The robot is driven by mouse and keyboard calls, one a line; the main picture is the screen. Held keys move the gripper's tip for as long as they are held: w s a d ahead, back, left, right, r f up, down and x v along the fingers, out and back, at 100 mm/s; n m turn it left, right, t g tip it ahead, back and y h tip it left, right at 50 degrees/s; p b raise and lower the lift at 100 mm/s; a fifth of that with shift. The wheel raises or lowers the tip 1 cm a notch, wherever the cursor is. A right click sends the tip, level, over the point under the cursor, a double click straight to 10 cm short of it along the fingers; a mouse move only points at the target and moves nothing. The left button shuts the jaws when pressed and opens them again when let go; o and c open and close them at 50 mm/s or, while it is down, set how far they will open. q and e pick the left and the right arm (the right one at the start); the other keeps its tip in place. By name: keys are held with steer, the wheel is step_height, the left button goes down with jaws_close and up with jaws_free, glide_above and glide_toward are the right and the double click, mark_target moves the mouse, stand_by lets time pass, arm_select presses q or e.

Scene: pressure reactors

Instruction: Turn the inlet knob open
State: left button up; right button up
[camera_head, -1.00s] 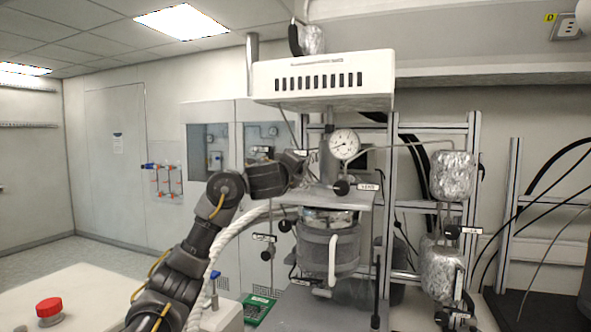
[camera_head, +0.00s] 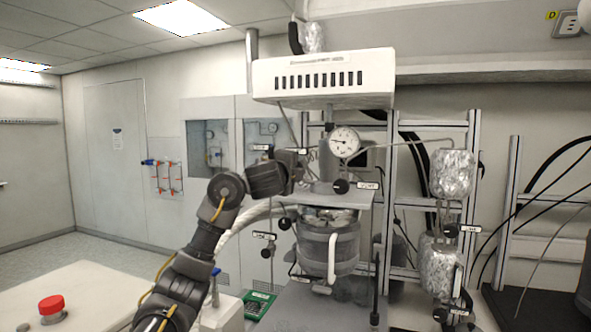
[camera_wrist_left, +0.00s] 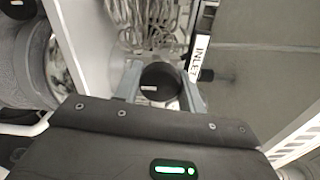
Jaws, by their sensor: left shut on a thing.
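The inlet knob (camera_wrist_left: 160,84) is a round black knob with a small white mark, beside a white label reading INLET (camera_wrist_left: 201,45) in the left wrist view. My left gripper (camera_wrist_left: 161,92) is shut on it, one finger on each side. In the head view my left gripper (camera_head: 298,165) reaches in from the left to the reactor top, beside the pressure gauge (camera_head: 344,142). The knob cannot be made out there behind the gripper. My right gripper is not in view.
The reactor vessel (camera_head: 328,248) hangs below the metal plate, under a white vented box (camera_head: 322,80). Other black knobs, such as one below the gauge (camera_head: 341,186), sit close by. Foil-wrapped parts (camera_head: 452,173) and a metal frame stand to the right.

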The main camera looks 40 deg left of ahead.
arm_select(q)
steer(key=o, duration=1)
steer(key=shift+c, duration=0.2)
steer(key=shift+s, duration=0.1)
steer(key=p+v, duration=0.7)
steer(key=v, duration=0.3)
steer(key=shift+s+d, duration=0.2)
steer(key=shift+s, duration=0.05)
steer(key=shift+a, duration=0.1)
